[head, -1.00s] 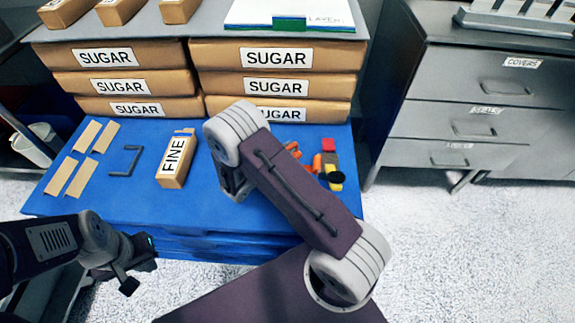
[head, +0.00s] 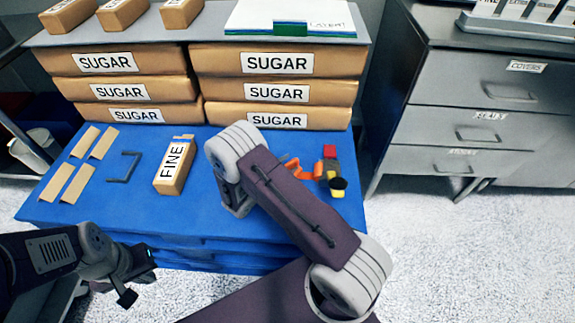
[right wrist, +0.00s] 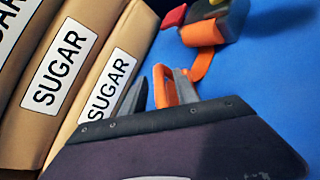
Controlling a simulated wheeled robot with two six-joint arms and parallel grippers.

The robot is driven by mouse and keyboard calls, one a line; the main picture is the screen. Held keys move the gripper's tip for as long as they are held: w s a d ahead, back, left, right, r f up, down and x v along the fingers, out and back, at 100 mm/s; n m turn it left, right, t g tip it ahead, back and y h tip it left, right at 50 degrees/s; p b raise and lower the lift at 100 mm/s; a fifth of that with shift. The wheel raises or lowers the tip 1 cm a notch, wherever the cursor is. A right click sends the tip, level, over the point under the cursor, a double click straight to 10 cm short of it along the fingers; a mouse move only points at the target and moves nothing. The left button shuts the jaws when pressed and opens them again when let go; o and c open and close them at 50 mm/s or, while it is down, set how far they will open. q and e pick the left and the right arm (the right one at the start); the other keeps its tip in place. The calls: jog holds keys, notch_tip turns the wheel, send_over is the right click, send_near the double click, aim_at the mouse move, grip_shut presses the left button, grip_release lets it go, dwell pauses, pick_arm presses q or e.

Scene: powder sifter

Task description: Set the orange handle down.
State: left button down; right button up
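The orange handle (head: 299,170) lies low over the blue table top, beside a small dark block with red and yellow parts (head: 330,168). In the right wrist view the orange handle (right wrist: 164,88) shows as a bent band between the fingers of my right gripper (right wrist: 160,90). The fingers stand apart, with a narrow gap on the left side of the band. The right finger overlaps the band. In the head view my right gripper is mostly hidden behind its own arm. My left gripper (head: 138,278) is at the table's front left; its fingers are unclear.
A FINE packet (head: 174,168), a dark U-shaped bracket (head: 123,166) and several tan strips (head: 76,183) lie on the left of the blue table (head: 115,215). Stacked SUGAR bags (head: 277,92) wall the back, close to my right gripper. A grey drawer cabinet (head: 480,120) stands right.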

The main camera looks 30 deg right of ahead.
jog(key=shift+r, duration=0.3)
jog(key=p+v, duration=0.4)
jog(key=v, duration=0.7)
jog(key=s+d+r+m+g+y, duration=0.1)
jog(key=s+r+m+g+y, duration=0.1)
jog(key=s+m+g+y, duration=0.25)
jog(key=s+d+r+m+g+y, duration=0.1)
jog(key=s+d+m+g+y, duration=0.1)
jog(key=s+m+g, duration=0.45)
jog(key=s+a+r+m+t+y, duration=0.2)
jog(key=a+r+m+t+y, duration=0.2)
jog(key=r+m+t+y, duration=0.1)
jog(key=shift+s+a+t+y, duration=0.35)
jog(key=shift+s+t+y, duration=0.05)
jog(key=shift+y, duration=0.25)
jog(key=shift+p, duration=0.35)
